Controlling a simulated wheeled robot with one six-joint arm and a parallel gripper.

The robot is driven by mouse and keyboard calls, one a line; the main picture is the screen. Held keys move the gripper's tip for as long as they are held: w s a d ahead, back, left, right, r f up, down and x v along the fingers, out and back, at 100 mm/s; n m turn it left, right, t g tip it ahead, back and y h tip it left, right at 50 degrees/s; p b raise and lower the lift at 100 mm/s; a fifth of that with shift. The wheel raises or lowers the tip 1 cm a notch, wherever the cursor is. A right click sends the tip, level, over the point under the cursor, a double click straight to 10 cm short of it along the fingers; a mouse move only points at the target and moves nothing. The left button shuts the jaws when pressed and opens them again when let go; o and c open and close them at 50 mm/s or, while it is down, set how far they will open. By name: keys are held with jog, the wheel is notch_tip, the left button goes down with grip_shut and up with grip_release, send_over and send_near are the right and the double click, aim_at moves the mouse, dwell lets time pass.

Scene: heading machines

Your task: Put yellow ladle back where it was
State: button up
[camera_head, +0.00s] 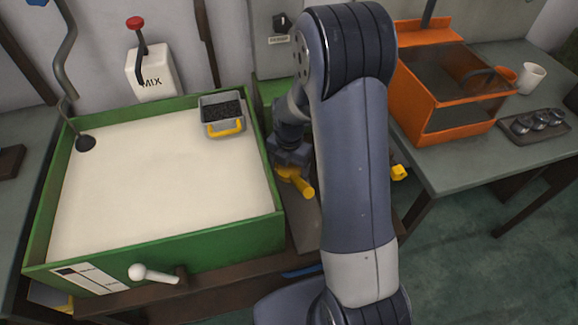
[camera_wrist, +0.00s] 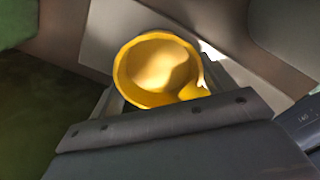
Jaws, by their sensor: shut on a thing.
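The yellow ladle (camera_head: 304,187) is in my gripper (camera_head: 288,168), just right of the green-walled vat in the head view. In the wrist view the ladle's round bowl (camera_wrist: 157,70) shows just beyond the dark jaw (camera_wrist: 165,118), with its open side toward the camera. My gripper is shut on the ladle. My arm hides part of the space to the right of it. I cannot tell which spot the ladle came from.
The green vat (camera_head: 165,258) holds pale material and a grey bin (camera_head: 222,131) with a yellow handle. A white MIX box (camera_head: 152,75) stands behind it. Right of my arm are a yellow knob (camera_head: 399,173), an orange box (camera_head: 452,138), a white mug (camera_head: 531,79) and a tray (camera_head: 532,137).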

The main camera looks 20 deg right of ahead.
jog(key=o, duration=0.9)
notch_tip(320, 180, up, 12)
jog(key=shift+r+p, duration=0.15)
jog(key=shift+p, duration=0.5)
